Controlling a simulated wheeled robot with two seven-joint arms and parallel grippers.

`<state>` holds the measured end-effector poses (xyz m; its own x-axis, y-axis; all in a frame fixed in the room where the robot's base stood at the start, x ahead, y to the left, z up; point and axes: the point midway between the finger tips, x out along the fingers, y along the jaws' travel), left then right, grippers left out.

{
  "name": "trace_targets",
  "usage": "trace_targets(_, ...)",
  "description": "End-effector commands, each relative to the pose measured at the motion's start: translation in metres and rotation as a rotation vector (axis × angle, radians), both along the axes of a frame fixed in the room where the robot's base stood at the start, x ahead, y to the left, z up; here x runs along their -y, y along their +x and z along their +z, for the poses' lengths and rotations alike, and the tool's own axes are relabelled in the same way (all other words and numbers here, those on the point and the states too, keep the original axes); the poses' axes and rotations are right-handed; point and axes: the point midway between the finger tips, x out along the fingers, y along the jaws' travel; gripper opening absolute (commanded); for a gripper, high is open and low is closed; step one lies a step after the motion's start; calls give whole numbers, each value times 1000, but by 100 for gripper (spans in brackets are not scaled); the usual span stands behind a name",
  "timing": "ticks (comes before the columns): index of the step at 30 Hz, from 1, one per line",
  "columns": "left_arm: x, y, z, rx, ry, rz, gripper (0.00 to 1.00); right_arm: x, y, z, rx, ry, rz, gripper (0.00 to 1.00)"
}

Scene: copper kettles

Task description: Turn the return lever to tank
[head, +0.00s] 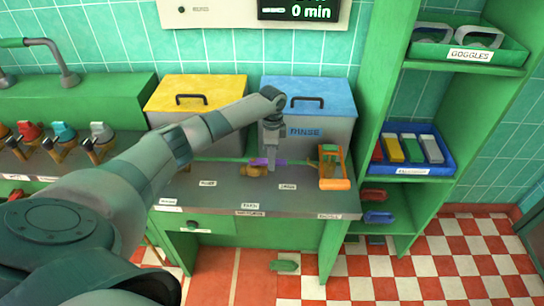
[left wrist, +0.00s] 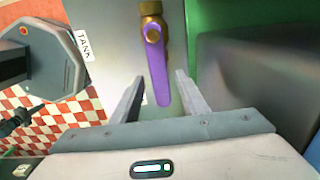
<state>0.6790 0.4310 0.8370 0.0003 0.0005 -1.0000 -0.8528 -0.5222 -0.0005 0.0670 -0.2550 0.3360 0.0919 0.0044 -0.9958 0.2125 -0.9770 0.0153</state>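The return lever is a purple handle on a brass valve at the back of the grey counter. In the head view the purple lever (head: 262,161) is partly covered by my left gripper (head: 271,165), which points down at it. In the left wrist view the purple lever (left wrist: 158,75) hangs from its brass pivot (left wrist: 152,32), and its free end reaches between the two fingers of my left gripper (left wrist: 157,90). The fingers are open, with a gap on each side of the lever. A TANK label (left wrist: 84,45) lies left of the lever there. My right gripper is not in view.
A yellow-lidded bin (head: 196,95) and a blue-lidded RINSE bin (head: 322,100) stand behind the counter (head: 215,200). An orange-framed object (head: 335,183) stands at the counter's right end. Green shelves (head: 384,90) rise at right. A green object (head: 285,266) lies on the floor.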

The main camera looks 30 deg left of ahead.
Motion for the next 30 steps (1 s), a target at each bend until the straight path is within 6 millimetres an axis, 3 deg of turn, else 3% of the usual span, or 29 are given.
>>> trace_targets(1, 0, 0, 0, 0, 0, 0, 29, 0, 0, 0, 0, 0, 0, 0)
trace_targets(5, 0, 0, 0, 0, 0, 0, 0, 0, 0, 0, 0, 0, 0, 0)
trace_targets(19, 1, -3, 1, -1, -1, -52, 0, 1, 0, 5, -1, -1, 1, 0)
trace_targets(30, 7, -18, 3, -2, 0, -285, 0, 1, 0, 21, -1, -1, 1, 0)
